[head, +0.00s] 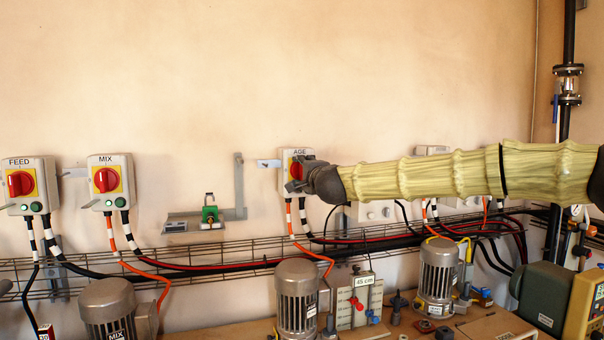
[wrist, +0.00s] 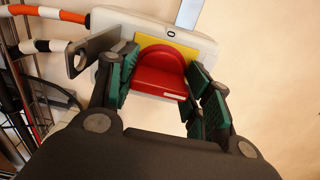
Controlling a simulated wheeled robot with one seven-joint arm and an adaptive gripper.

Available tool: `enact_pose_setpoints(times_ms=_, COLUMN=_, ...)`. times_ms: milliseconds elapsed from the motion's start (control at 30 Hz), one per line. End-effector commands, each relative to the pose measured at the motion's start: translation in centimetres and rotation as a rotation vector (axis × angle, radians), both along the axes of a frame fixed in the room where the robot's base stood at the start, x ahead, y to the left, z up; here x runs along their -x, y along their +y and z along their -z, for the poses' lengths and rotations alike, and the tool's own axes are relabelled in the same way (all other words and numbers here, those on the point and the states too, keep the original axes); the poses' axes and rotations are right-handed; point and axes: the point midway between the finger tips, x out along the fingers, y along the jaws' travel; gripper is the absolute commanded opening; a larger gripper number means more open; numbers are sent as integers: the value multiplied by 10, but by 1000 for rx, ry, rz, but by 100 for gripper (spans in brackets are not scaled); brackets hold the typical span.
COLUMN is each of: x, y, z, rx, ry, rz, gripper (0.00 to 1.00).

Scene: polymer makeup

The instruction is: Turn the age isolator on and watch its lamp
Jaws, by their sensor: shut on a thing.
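The age isolator (head: 285,157) is a pale box on the wall, labelled AGE, with a red rotary handle on a yellow plate. My gripper (head: 294,186) is at its front and covers its lower part in the head view. In the wrist view the red handle (wrist: 160,75) sits between the green-padded fingers of my gripper (wrist: 165,95), which are shut on it. A white mark shows on the handle's near end, and a dark "0" is on the pale casing (wrist: 205,45). The age isolator's lamp is not visible in either view.
The FEED isolator (head: 40,170) and MIX isolator (head: 121,165) are on the wall at left, each with a green lamp button. A green padlock (head: 209,214) is on a wall bracket. A wire cable tray (head: 200,250) runs below, above several motors (head: 296,290).

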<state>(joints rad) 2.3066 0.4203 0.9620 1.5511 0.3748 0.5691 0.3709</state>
Motion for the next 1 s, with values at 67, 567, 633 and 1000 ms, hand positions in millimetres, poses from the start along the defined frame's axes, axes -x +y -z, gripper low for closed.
enact_pose_setpoints(times_ms=67, x=-1, y=-2, z=1, rx=-3, ry=2, rz=4, gripper=55)
enact_pose_setpoints(times_ms=567, x=0, y=3, z=1, rx=0, ry=1, rz=-3, gripper=71)
enact_pose_setpoints(times_ms=633, x=2, y=3, z=1, rx=1, ry=2, rz=-4, gripper=71)
enact_pose_setpoints(times_ms=1000, x=42, y=-13, z=0, rx=-1, ry=1, rz=-3, gripper=71)
